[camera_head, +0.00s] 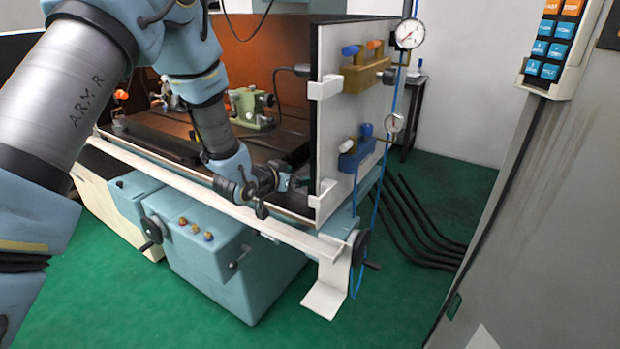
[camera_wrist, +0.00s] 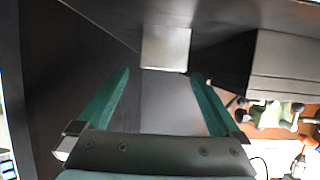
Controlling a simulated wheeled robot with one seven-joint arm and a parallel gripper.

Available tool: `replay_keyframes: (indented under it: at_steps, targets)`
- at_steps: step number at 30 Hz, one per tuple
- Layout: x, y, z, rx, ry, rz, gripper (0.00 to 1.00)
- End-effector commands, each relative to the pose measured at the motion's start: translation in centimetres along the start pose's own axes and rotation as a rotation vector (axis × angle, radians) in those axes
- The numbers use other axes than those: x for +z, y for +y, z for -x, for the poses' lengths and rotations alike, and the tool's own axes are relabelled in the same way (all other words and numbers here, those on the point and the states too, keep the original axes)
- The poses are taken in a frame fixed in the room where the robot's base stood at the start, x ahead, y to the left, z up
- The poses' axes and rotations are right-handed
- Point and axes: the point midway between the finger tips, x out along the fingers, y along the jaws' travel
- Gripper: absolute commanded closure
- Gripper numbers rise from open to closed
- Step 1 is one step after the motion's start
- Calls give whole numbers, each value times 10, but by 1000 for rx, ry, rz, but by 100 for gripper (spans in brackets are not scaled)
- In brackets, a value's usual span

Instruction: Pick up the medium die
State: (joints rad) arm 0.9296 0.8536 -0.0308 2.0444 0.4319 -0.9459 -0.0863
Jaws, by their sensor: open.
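My gripper (camera_head: 288,183) is at the front right of the machine bed, close to the white side panel. In the wrist view its two green fingers (camera_wrist: 160,75) are spread apart with nothing between them. A pale, square-faced block (camera_wrist: 166,47) stands just beyond the fingertips, roughly in line with the gap. It looks like a die, but I cannot tell its size class for sure. In the head view I cannot make out the block near my gripper.
The white side panel (camera_head: 345,110) with gauges and valves stands right beside my gripper. A grey stepped block (camera_wrist: 290,65) is right of the pale block. A green machine fixture (camera_head: 250,106) sits farther back on the bed. A white rail (camera_head: 200,190) runs along the front.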

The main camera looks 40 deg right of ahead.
Motion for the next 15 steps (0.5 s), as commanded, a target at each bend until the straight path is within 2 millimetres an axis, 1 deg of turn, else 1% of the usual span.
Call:
replay_keyframes:
  at_steps: [5, 12, 15]
  targets:
    - [-2, 0, -14, 2, -2, 0, 0]
    - [-2, -1, -46, 0, -1, 0, 0]
    - [-2, -2, -53, -1, 0, 0, 0]
